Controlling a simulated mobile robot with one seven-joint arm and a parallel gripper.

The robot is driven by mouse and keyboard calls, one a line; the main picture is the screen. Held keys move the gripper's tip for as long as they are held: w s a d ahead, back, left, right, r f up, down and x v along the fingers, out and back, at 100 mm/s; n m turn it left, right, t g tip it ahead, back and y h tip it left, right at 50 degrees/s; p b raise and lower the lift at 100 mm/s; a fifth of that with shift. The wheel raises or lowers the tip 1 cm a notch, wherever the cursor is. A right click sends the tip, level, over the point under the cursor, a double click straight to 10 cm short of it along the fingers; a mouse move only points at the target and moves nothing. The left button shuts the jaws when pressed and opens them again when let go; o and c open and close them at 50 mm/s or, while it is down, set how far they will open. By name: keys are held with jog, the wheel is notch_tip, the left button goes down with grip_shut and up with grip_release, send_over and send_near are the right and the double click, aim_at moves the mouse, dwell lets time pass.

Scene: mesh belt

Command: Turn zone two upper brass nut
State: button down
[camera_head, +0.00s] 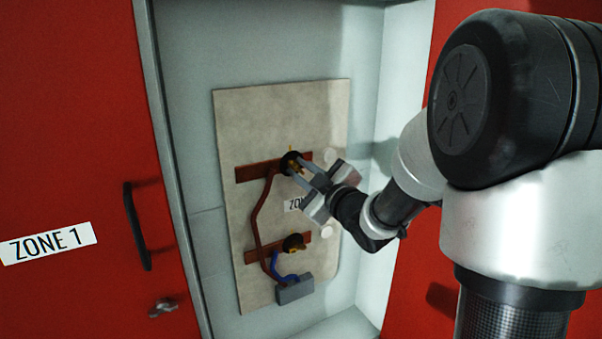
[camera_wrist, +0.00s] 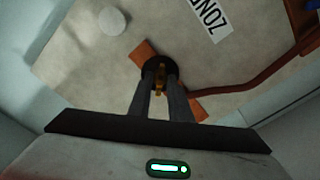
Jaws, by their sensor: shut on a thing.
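The upper brass nut (camera_head: 294,166) sits on a round black base on the upper copper-brown bar (camera_head: 257,172) of a pale panel. My gripper (camera_head: 293,169) reaches it from the lower right, with its fingers shut on the nut. In the wrist view the nut (camera_wrist: 160,78) shows between the two fingertips (camera_wrist: 160,84), in front of the black base. The fingers hide part of the nut. The lower brass nut (camera_head: 296,246) sits on its own black base on the lower bar. The zone label (camera_head: 294,204) beside the fingers is partly hidden.
The pale panel (camera_head: 240,120) stands in an open grey cabinet. A brown cable (camera_head: 256,215) runs down from the upper base to a grey block (camera_head: 295,290), beside a blue cable (camera_head: 277,264). A red Zone 1 door (camera_head: 75,150) stands left.

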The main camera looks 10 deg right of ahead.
jog(key=m, duration=0.3)
jog(key=shift+r+m, duration=0.1)
jog(key=shift+m, duration=0.2)
jog(key=shift+m+p, duration=0.5)
jog(key=shift+m, duration=1.2)
jog(key=c, duration=1.9)
grip_release()
